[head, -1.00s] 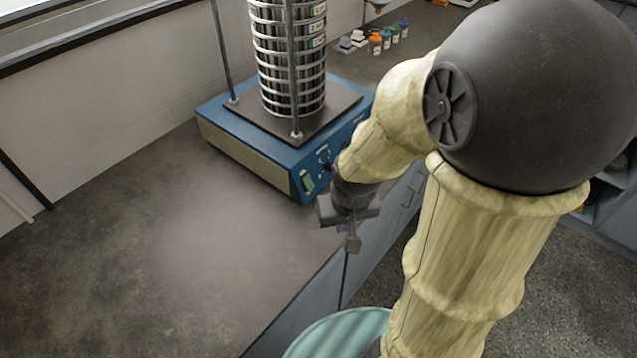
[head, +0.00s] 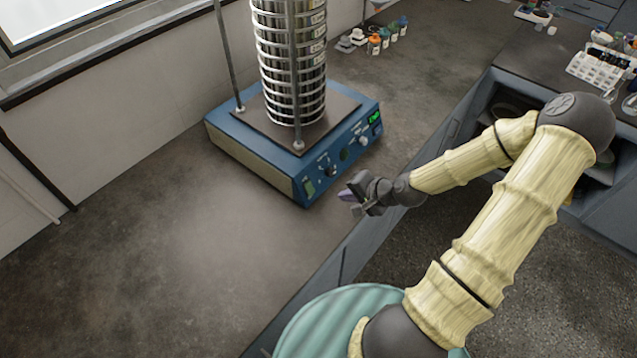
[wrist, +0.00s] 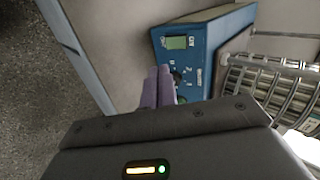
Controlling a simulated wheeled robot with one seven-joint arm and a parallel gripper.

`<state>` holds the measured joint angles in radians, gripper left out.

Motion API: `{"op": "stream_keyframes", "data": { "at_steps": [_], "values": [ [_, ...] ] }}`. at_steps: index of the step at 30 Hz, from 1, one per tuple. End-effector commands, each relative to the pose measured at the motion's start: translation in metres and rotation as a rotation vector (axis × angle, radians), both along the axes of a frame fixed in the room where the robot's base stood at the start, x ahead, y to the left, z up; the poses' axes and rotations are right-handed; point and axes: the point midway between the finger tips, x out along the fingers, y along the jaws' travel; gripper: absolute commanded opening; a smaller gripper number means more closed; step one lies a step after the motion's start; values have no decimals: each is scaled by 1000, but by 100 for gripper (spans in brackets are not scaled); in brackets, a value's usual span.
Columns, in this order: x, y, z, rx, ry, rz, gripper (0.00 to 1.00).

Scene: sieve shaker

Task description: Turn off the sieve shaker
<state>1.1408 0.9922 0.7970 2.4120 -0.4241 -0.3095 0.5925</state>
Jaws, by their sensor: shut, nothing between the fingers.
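The sieve shaker (head: 250,152) is a blue box on the bench with a tall stack of metal sieves (head: 291,70) on top. Its front panel carries a green rocker switch (head: 309,187) at the left end, knobs, and a lit green display (head: 374,119) at the right end. My gripper (head: 346,194) is shut and empty, just in front of the panel and right of the switch, apparently apart from it. In the wrist view, the purple fingers (wrist: 158,88) are together before the blue panel, with the green switch (wrist: 178,42) above them. The fingers partly cover the panel's knobs there.
The bench top (head: 180,240) is clear left of and in front of the shaker. Small bottles (head: 385,38) stand behind it on the bench. A second bench at the right holds a white rack (head: 597,70) and labware.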

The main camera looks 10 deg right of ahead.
Motion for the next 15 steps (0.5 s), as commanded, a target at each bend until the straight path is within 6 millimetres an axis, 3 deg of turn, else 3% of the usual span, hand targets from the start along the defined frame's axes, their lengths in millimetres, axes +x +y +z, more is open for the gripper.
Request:
{"op": "stream_keyframes", "data": {
  "at_steps": [3,15],
  "values": [
    [7,-6,11,56,-36,-56,0],
    [9,-6,10,61,-41,-62,0]
  ]
}}
